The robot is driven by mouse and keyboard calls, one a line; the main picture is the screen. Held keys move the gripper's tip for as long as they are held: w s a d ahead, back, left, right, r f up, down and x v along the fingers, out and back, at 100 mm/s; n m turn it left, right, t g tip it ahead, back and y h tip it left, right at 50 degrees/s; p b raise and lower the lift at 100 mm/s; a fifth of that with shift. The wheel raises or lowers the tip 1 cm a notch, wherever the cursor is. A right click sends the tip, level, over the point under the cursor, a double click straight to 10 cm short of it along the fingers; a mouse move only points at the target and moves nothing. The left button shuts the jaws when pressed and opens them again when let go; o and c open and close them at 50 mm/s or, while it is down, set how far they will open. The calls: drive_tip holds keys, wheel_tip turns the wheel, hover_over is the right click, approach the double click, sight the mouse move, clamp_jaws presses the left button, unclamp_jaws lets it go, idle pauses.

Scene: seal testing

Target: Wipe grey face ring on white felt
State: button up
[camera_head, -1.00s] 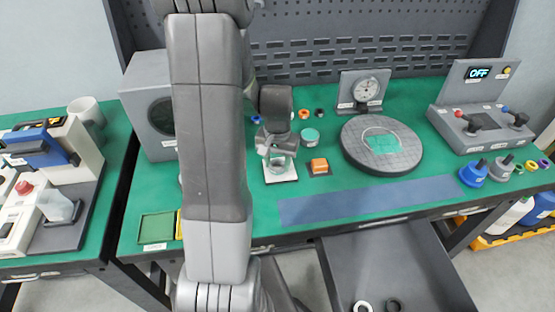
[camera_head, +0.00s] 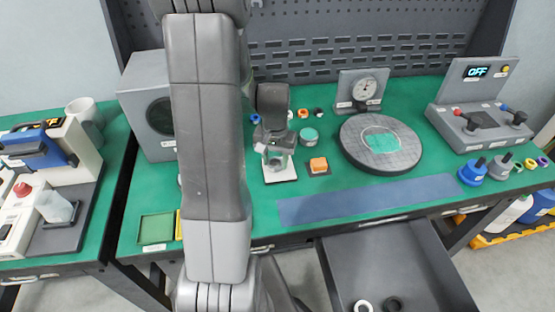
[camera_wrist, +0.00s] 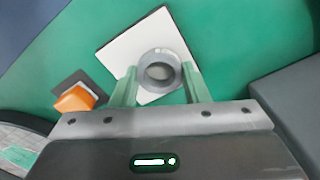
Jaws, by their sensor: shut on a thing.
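The white felt (camera_head: 285,177) is a pale square on the green bench mat, left of centre in the head view. It also shows in the wrist view (camera_wrist: 122,47), turned at an angle. My gripper (camera_head: 275,158) is over the felt, pointing down. In the wrist view its two pale green fingers (camera_wrist: 160,82) are shut on the grey face ring (camera_wrist: 160,58). The ring is seen from above, with its open bore over the felt. I cannot tell whether the ring touches the felt or is slightly above it.
An orange block (camera_head: 318,165) on a dark base stands close right of the felt. A round grey plate (camera_head: 408,150) and dial gauge (camera_head: 367,90) stand further right. A blue-grey strip (camera_head: 370,200) lies clear in front.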

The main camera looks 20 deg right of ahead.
drive_tip(key=shift+w+a, duration=0.15)
drive_tip(key=shift+a, duration=0.15)
wheel_tip(320, 180, up, 4)
drive_tip(key=shift+f+p, duration=0.1)
drive_tip(key=shift+p, duration=1.05)
wheel_tip(320, 180, up, 4)
drive_tip(key=p, duration=0.3)
drive_tip(key=shift+a+r, duration=0.1)
drive_tip(key=shift+r, duration=0.15)
